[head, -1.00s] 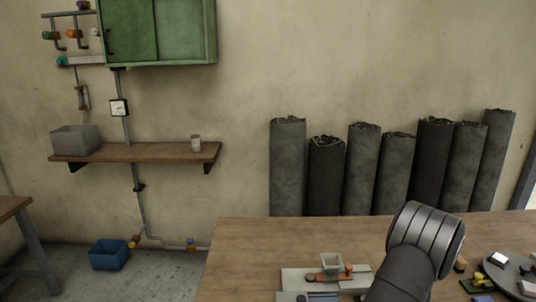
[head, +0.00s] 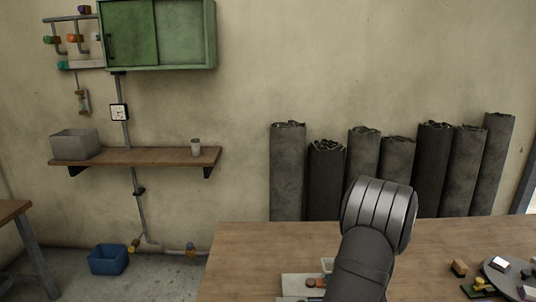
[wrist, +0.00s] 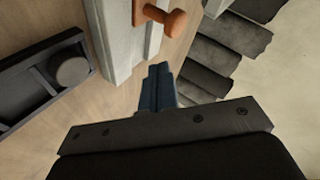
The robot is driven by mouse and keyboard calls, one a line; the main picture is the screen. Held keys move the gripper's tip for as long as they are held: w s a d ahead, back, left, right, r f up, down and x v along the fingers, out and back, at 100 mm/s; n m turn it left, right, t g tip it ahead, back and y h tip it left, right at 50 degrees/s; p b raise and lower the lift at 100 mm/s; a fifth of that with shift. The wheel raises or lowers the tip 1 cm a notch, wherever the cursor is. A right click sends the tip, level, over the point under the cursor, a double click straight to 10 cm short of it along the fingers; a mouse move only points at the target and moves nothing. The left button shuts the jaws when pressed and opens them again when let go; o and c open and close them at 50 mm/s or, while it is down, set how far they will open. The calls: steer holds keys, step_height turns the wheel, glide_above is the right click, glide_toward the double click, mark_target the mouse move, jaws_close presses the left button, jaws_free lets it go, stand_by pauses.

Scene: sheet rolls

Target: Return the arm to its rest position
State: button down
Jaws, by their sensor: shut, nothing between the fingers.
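My arm (head: 372,235) rises from the bottom edge of the head view, in front of the wooden table (head: 240,255); its gripper end is not visible there. In the wrist view my gripper (wrist: 158,72) shows as two dark blue-grey fingers closed together, with nothing between them. The fingertips point toward a pale board (wrist: 125,45) with an orange-brown knob (wrist: 170,20) on it. I cannot tell the gap between the fingertips and the board.
A dark tray-like part with a round grey piece (wrist: 72,71) lies left in the wrist view. Dark sheet rolls (head: 288,170) stand against the wall behind the table. A round grey plate (head: 497,279) with small parts sits at right. The table's left part is bare.

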steer(key=shift+w+a+r+n+g, duration=0.5)
steer(key=shift+w+a+r+g, duration=0.3)
steer(key=shift+w+a, duration=0.15)
steer(key=c, duration=2.2)
jaws_free()
